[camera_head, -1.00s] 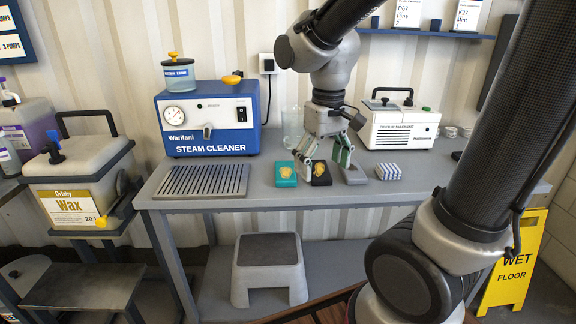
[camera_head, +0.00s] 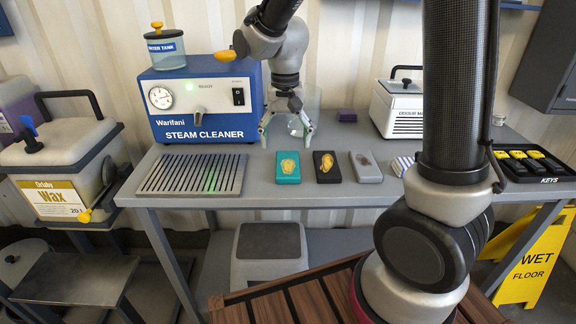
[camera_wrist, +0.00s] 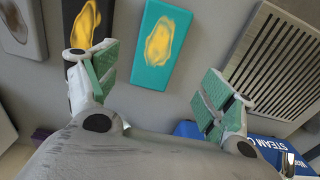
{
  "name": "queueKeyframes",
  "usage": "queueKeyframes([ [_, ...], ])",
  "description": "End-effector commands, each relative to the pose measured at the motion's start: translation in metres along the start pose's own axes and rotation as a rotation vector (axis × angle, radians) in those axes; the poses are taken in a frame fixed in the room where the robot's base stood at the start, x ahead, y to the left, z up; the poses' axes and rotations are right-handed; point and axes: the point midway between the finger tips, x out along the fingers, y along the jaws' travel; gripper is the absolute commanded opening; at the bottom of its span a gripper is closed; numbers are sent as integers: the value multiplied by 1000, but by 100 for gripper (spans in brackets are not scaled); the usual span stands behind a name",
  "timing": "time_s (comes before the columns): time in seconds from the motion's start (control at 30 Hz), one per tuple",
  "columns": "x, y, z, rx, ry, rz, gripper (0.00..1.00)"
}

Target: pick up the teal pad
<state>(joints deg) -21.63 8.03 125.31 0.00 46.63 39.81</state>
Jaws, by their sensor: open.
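The teal pad (camera_head: 288,167) lies flat on the grey bench, with a yellow patch on its top. It also shows in the wrist view (camera_wrist: 160,45), between and beyond my fingers. My gripper (camera_head: 287,138) is open and empty, above the bench and behind the teal pad, toward the wall. In the wrist view my gripper's green-lined fingers (camera_wrist: 155,90) are wide apart, and the pad is not between their tips in contact. A black pad (camera_head: 327,167) with a yellow patch lies just right of the teal one. A grey pad (camera_head: 366,167) with a dark mark lies further right.
The steam cleaner (camera_head: 203,105) stands behind left, with a slotted grille (camera_head: 192,174) in front of it. A striped block (camera_head: 402,165), a key tray (camera_head: 530,163) and a white machine (camera_head: 398,105) stand to the right. A small purple block (camera_head: 347,115) sits at the back.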

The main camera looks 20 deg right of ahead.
Motion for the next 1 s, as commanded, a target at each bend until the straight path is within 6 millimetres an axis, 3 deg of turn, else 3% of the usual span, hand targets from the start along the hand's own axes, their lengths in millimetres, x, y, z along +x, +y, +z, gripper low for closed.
queueKeyframes([
  [0.4, 59, 6, 4, -3, -2, 2, 82],
  [0.7, 66, 5, 4, -3, 0, 0, 82],
  [0.77, 66, 5, 4, -3, 0, 0, 75],
  [1.0, 66, 5, 4, -3, 0, 0, 31],
])
